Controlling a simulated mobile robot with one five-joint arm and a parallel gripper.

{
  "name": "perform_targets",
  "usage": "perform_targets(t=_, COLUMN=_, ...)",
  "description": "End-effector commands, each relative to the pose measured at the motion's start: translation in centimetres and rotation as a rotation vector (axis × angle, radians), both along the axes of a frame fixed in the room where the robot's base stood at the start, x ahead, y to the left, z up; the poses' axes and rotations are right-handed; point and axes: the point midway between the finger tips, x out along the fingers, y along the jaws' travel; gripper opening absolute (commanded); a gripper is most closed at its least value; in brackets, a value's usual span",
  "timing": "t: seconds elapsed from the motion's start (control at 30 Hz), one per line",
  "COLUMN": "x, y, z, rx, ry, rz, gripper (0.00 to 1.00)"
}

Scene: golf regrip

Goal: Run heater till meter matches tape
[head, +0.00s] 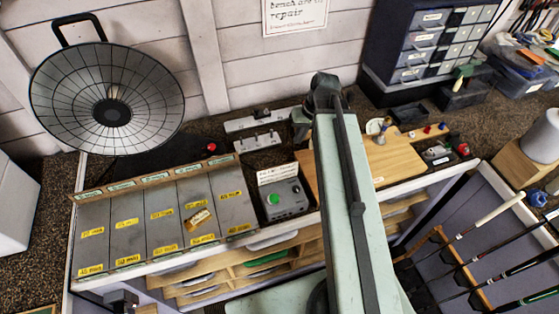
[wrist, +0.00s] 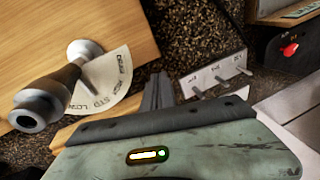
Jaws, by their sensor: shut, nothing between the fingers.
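The dish-shaped heater (head: 107,97) stands at the left in the head view, its mesh face toward me and its centre unlit-looking. A red knob (head: 212,147) is right of its base; a red knob (wrist: 290,50) on a dark box also shows in the wrist view. A fan-shaped white scale (wrist: 108,88) with small lettering lies on a wooden board, under a dark cylinder. Which item is the meter, and a tape mark on it, I cannot tell. My gripper (wrist: 157,91) is shut and empty, apart from these things; my arm hides it in the head view.
A grey box with a green button (head: 274,200) stands on the bench beside grey panels with yellow labels (head: 125,222). A pegged metal bracket (wrist: 215,77) is close right of my gripper. The wooden board (head: 393,155) is right of my arm. Golf clubs (head: 497,210) stand at the right.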

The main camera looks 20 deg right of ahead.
Motion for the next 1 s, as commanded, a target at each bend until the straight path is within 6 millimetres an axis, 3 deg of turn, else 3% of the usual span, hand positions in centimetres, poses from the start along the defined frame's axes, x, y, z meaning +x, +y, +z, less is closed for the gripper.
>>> perform_targets(t=0.37, x=0.3, y=-12.0, z=3.9, rx=0.116, ry=-0.166, rz=-0.148, gripper=0.0)
perform_targets(t=0.53, x=-1.2, y=-21.0, z=7.0, rx=0.16, ry=-0.304, rz=-0.256, gripper=0.0)
perform_targets(t=0.7, x=-4.2, y=-29.6, z=10.1, rx=0.173, ry=-0.449, rz=-0.359, gripper=0.0)
perform_targets(t=0.83, x=-5.9, y=-33.2, z=11.3, rx=0.17, ry=-0.515, rz=-0.404, gripper=0.0)
perform_targets(t=1.0, x=-6.7, y=-34.5, z=11.8, rx=0.167, ry=-0.541, rz=-0.419, gripper=0.0)
